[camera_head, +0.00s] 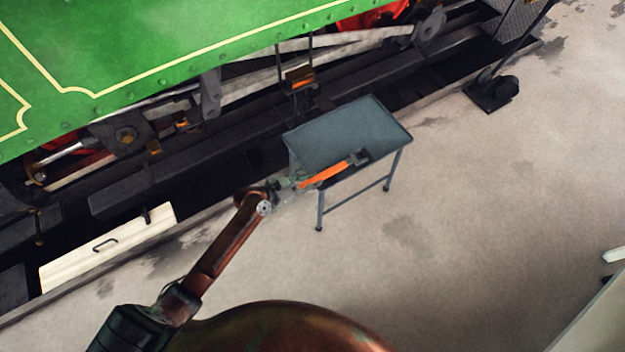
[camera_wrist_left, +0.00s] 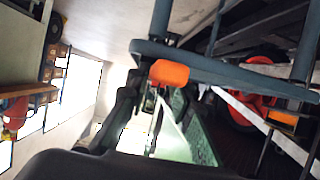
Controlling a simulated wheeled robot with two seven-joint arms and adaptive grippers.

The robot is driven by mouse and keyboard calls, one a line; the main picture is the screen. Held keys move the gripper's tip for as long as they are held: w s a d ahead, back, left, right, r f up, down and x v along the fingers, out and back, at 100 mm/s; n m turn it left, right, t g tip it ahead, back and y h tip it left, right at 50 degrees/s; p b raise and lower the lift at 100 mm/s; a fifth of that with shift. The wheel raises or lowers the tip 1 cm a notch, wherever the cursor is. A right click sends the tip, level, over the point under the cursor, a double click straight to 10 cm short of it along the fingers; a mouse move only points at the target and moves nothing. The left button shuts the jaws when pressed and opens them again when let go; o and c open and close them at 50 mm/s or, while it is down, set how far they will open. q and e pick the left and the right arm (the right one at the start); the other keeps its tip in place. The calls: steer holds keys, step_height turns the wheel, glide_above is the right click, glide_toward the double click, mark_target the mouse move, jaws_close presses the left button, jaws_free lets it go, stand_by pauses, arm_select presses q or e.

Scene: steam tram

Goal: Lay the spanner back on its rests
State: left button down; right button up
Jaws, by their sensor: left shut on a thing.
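The spanner (camera_head: 326,175) has an orange handle and a dark head at its right end. My left gripper (camera_head: 293,184) is shut on the handle's near end. The spanner shows in front of the near edge of a blue-grey metal table (camera_head: 345,130); I cannot tell whether it touches it. In the left wrist view the orange handle (camera_wrist_left: 169,73) shows end-on in front of the gripper, against the table's blue-grey edge (camera_wrist_left: 215,62). I cannot make out the spanner's rests. My right gripper is not in view.
A green steam tram (camera_head: 150,45) with rods and dark frame stands behind the table. A cream box (camera_head: 105,250) with a handle lies at left by the pit edge. A black stand (camera_head: 492,93) is at upper right.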

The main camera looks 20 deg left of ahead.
arm_select(q)
steer(key=c, duration=2.2)
jaws_free()
steer(key=shift+f, duration=0.1)
steer(key=o, duration=0.5)
